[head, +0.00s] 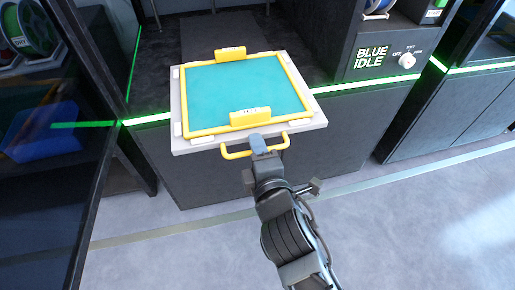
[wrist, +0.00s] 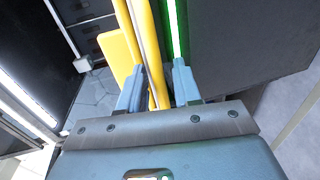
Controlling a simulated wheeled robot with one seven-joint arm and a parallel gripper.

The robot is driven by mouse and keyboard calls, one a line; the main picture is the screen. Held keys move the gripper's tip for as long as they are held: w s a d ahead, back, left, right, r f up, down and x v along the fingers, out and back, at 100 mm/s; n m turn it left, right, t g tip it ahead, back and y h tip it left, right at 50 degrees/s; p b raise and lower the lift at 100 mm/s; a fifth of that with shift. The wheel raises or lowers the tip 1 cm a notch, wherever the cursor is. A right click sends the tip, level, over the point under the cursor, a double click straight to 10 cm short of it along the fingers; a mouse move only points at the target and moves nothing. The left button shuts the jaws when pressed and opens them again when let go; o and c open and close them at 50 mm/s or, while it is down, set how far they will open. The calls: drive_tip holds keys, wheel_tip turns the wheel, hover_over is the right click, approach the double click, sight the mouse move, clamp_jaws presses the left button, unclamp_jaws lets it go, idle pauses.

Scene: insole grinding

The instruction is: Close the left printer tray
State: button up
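The left printer tray (head: 319,120) is a pale plate that sticks out of the dark printer. It carries a teal sheet (head: 245,90) in a yellow frame with two yellow clips. A yellow handle (head: 236,153) is on its front edge. My gripper (head: 259,146) is at the middle of this handle. In the wrist view the two blue fingers (wrist: 158,78) stand apart, one on each side of the yellow handle bar (wrist: 157,92). A narrow gap seems to show beside the bar, so the fingers do not look clamped on it.
The printer (head: 270,165) has a label reading "BLUE IDLE" and a white knob (head: 407,60) at the upper right. A neighbouring dark unit (head: 460,105) stands to the right. A dark glossy panel (head: 60,150) is at the left. The floor (head: 400,225) in front is clear.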

sight(235, 73)
drive_tip(key=shift+c, duration=0.5)
clamp_jaws()
drive_tip(key=shift+w, duration=0.1)
drive_tip(key=r+b+x, duration=0.1)
drive_tip(key=b+x, duration=0.1)
drive_tip(key=x, duration=0.6)
drive_tip(key=r+b+x, duration=0.2)
drive_tip(key=b+x, duration=0.1)
drive_tip(key=x, duration=0.5)
drive_tip(key=w+r+b+x, duration=0.1)
drive_tip(key=r+b+x, duration=0.1)
drive_tip(key=x, duration=0.7)
drive_tip(key=shift+a+f+b, duration=0.1)
drive_tip(key=shift+a+b, duration=0.1)
drive_tip(key=shift+b, duration=0.2)
drive_tip(key=shift+w+a+b, duration=0.2)
drive_tip(key=shift+w+b, duration=0.1)
drive_tip(key=shift+w, duration=0.35)
drive_tip(key=shift+w+r, duration=0.15)
drive_tip(key=shift+r, duration=0.15)
